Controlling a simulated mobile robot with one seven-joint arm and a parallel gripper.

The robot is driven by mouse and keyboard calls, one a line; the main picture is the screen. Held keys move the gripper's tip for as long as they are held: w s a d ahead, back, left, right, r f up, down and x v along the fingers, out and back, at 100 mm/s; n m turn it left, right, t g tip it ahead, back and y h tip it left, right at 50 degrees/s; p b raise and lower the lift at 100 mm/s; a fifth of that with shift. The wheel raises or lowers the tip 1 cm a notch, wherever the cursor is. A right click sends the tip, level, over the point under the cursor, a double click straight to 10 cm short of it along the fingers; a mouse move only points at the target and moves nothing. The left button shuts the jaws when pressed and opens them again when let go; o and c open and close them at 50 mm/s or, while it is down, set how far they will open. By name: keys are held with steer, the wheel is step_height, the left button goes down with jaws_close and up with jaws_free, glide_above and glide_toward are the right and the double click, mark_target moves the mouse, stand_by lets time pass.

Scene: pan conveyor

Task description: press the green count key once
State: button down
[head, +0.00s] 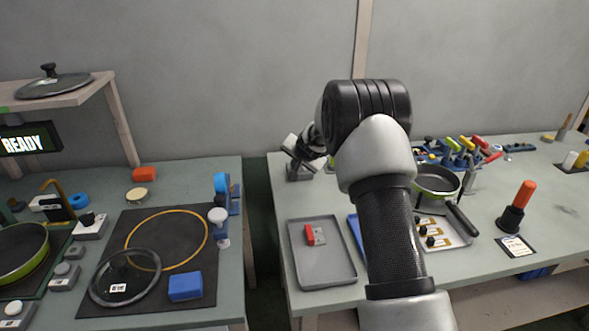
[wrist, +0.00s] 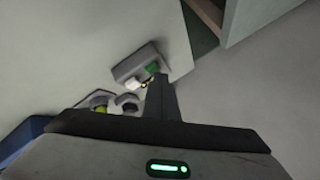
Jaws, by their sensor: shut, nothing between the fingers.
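The green count key (wrist: 152,69) sits on a small grey box (wrist: 127,66), beside a white key (wrist: 133,85), in the wrist view. My gripper (wrist: 157,79) is shut and empty, its dark fingertips just at the near side of the green key. I cannot tell whether they touch it. In the head view the grey box (head: 299,174) stands near the back left corner of the right table, with my gripper (head: 291,153) just above it. The green key is hidden there.
In the wrist view a yellow-green knob (wrist: 99,100) and a grey round part (wrist: 127,101) lie close by. On the right table are a grey tray (head: 345,274) with a red-and-grey item, a pan (head: 436,181) and an orange-handled tool (head: 523,194). A gap separates the two tables.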

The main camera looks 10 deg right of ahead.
steer(key=shift+r, duration=0.1)
steer(key=shift+r+p, duration=0.65)
steer(key=shift+r, duration=0.05)
steer(key=shift+r, duration=0.1)
step_height(320, 180, up, 5)
steer(key=p, duration=0.3)
steer(key=shift+p, duration=0.35)
